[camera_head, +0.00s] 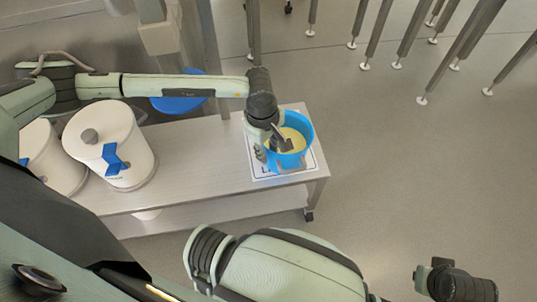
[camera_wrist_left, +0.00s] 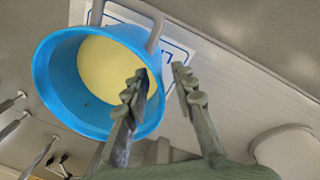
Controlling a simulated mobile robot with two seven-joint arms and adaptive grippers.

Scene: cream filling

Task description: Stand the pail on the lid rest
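The blue pail (camera_head: 308,130) holds pale yellow cream and is over the white sheet with a blue border and lettering (camera_head: 262,174), which seems to be the lid rest, at the right end of the metal table. I cannot tell whether the pail touches the sheet. In the left wrist view the pail (camera_wrist_left: 52,85) shows its open top and grey handle. My left gripper (camera_wrist_left: 159,69) is open at the pail's rim. One finger shows over the cream and the other outside the rim. It also shows in the head view (camera_head: 282,139).
Two white lidded containers, one with a blue mark (camera_head: 112,160), stand on the left of the table (camera_head: 200,175). A blue round object (camera_head: 180,102) is behind it. Metal legs stand on the floor at the back right. The table's middle is clear.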

